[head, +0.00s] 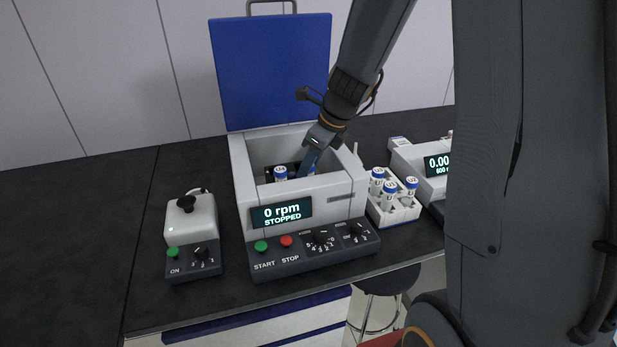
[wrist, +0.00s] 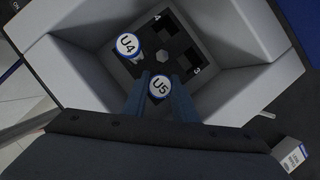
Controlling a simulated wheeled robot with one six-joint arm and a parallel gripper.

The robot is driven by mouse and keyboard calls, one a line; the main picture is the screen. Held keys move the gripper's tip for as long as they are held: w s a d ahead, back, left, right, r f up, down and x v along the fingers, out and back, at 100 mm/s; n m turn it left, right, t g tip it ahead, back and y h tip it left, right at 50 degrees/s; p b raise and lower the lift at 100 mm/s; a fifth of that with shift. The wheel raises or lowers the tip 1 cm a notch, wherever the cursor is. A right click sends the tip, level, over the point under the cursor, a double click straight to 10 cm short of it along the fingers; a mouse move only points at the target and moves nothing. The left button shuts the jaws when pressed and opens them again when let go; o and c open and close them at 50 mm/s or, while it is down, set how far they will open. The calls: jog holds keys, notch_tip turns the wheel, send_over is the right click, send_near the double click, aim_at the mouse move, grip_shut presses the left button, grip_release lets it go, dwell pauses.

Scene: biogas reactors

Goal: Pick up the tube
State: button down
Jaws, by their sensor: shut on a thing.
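My gripper (wrist: 160,98) is inside the open centrifuge (head: 240,180), shut on the tube marked U5 (wrist: 160,86) between its fingers. In the head view my gripper (head: 311,160) reaches down into the chamber and mostly hides this tube. A second tube, marked U4 (wrist: 128,44), stands in the rotor to the left of U5; its blue-rimmed cap (head: 281,173) also shows in the head view. I cannot tell whether U5 is still seated in its slot. The dark rotor (wrist: 180,42) has empty square slots on its far side.
The blue lid (head: 270,70) stands open behind the chamber. The display (head: 281,213) reads 0 rpm, STOPPED. A white rack (head: 400,214) with several capped tubes stands to the right, beside another device (head: 437,165). A small mixer (head: 190,220) stands at left.

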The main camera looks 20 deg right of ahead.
notch_tip(320, 180, up, 10)
jog(key=shift+r+b, duration=0.1)
jog(key=shift+b, duration=0.25)
dwell(1.0)
